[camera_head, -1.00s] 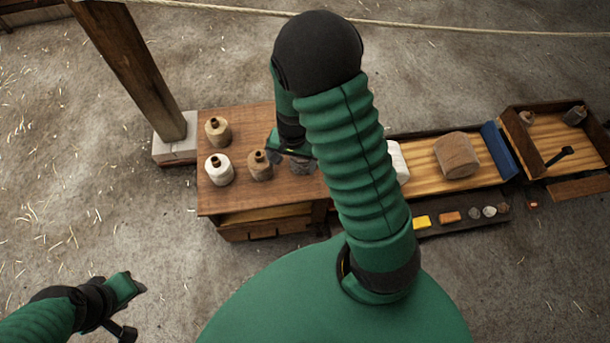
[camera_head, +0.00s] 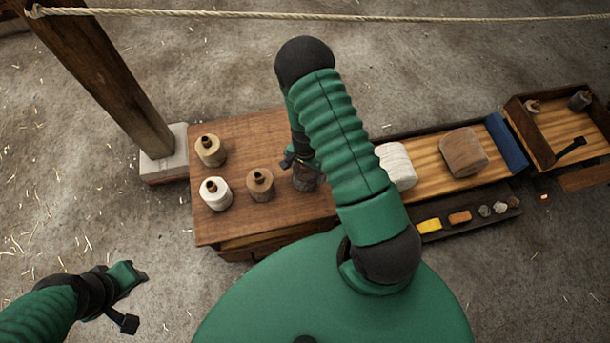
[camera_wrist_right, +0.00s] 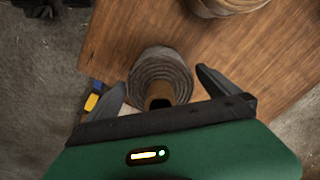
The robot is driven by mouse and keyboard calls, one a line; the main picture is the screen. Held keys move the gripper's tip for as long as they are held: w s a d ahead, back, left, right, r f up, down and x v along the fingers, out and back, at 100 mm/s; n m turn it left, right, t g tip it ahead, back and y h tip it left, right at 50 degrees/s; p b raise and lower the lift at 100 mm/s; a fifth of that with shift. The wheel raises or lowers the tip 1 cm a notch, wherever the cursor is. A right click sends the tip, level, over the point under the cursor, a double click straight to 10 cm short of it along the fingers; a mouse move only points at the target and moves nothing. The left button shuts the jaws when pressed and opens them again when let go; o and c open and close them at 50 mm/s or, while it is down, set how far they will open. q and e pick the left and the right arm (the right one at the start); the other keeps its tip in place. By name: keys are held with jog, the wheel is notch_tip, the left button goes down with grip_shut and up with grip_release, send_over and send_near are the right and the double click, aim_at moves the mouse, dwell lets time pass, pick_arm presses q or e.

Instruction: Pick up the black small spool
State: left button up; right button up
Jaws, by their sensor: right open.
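A small dark grey-black spool (camera_head: 305,178) stands on the wooden table (camera_head: 235,135), partly hidden by my right arm in the head view. In the right wrist view the spool (camera_wrist_right: 160,80) shows from above with a brown core. My right gripper (camera_wrist_right: 160,92) is open, with one finger on each side of the spool's near part; I cannot tell whether they touch it. It also shows in the head view (camera_head: 297,162), just above the spool. My left gripper (camera_head: 135,298) is at the lower left, away from the table; its opening is unclear.
A tan spool (camera_head: 210,150), a white spool (camera_head: 215,193) and a brown spool (camera_head: 260,184) stand left of the dark one. To the right are a tray with a large brown roll (camera_head: 463,152) and a wooden box (camera_head: 560,130). A rope (camera_head: 350,17) spans the back.

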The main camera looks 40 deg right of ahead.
notch_tip(320, 180, down, 2)
jog(key=shift+w+d+f, duration=0.1)
jog(key=shift+d, duration=0.05)
jog(key=shift+r, duration=0.2)
jog(key=shift+c, duration=1.1)
jog(key=c, duration=1.5)
